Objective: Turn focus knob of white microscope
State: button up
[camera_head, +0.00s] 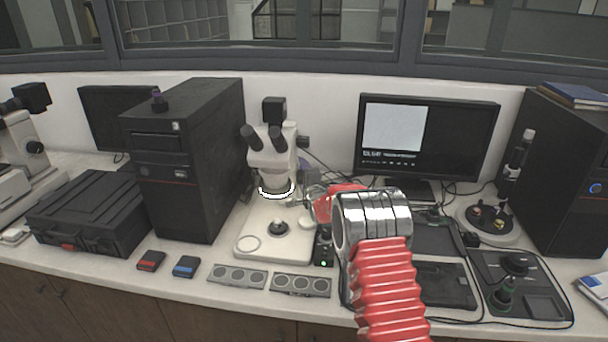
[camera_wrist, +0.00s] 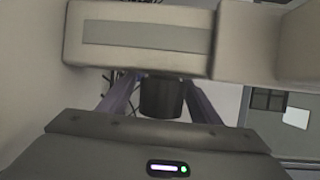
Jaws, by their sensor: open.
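The white microscope (camera_head: 272,160) stands left of my arm in the head view, with its pale base (camera_head: 262,232) on the bench. A dark knob (camera_head: 303,142) sticks out on its upper right side. In the wrist view, a dark cylindrical knob (camera_wrist: 160,98) sits under a pale microscope part (camera_wrist: 135,38). My gripper (camera_wrist: 160,82) is open, with one purple-grey finger on each side of this knob. Contact with the knob cannot be told. In the head view my gripper (camera_head: 316,198) is beside the microscope's right side, its fingers hard to make out.
A black computer tower (camera_head: 185,160) stands left of the microscope. A monitor (camera_head: 425,135) is behind my arm. Two grey panels with round parts (camera_head: 237,276) lie along the front edge. A control box (camera_head: 324,245) is close to my arm. Cables run behind the microscope.

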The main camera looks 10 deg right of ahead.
jog(key=c, duration=1)
jog(key=shift+c, duration=0.2)
jog(key=shift+r+n+t, duration=0.1)
jog(key=shift+n+t, duration=0.2)
jog(key=shift+t, duration=0.3)
jog(key=o, duration=1)
jog(key=shift+r, duration=0.1)
jog(key=shift+o, duration=0.2)
